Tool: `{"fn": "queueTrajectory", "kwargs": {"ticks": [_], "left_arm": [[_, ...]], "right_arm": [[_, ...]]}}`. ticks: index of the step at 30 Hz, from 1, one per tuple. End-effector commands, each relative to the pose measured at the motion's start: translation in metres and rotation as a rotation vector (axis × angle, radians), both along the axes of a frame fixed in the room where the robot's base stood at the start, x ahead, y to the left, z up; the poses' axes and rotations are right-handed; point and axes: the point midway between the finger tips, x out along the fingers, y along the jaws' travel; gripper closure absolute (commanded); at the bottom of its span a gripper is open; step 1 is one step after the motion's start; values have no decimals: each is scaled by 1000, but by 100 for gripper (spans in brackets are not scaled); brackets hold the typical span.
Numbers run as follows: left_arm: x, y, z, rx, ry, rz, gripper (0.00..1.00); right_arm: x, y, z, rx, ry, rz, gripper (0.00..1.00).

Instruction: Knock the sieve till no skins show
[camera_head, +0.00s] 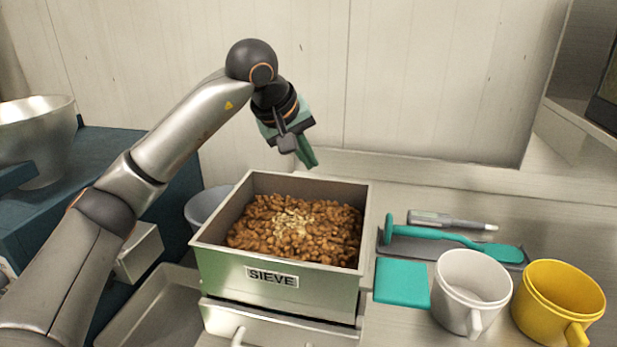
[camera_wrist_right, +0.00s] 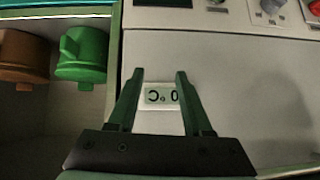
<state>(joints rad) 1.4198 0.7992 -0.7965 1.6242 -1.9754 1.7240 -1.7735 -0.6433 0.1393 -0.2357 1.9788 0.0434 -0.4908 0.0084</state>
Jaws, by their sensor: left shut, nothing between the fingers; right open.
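The sieve (camera_head: 278,284) is a metal box labelled SIEVE in the middle of the head view. It holds a heap of brown nuts (camera_head: 255,232), with paler bits (camera_head: 296,220) showing in the middle of the heap. My left gripper (camera_head: 306,158) is above the sieve's back rim, shut and empty, its fingers pointing down. It appears apart from the sieve. My right gripper (camera_wrist_right: 156,78) shows only in the right wrist view. It is open and empty, in front of a pale panel with a small display (camera_wrist_right: 161,95).
Right of the sieve are a teal pad (camera_head: 402,283), a white mug (camera_head: 470,290), a yellow mug (camera_head: 558,300) and a grey tray (camera_head: 392,246) with a teal tool. A metal bowl (camera_head: 38,135) stands at the far left. The right wrist view shows a green mug (camera_wrist_right: 82,55) and a brown mug (camera_wrist_right: 24,58).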

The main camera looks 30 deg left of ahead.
Motion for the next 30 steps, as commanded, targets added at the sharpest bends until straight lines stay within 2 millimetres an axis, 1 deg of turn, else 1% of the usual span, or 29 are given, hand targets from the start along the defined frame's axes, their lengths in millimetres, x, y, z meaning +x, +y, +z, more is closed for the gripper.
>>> {"fn": "queueTrajectory", "kwargs": {"ticks": [6,18,30], "left_arm": [[-2,0,-8,1,2,0,100],[-2,0,-9,0,1,0,100],[-3,-1,-13,0,1,0,100]], "right_arm": [[0,0,-3,1,0,1,50],[0,0,-2,0,-1,0,50],[1,0,-5,0,-2,-1,50]]}}
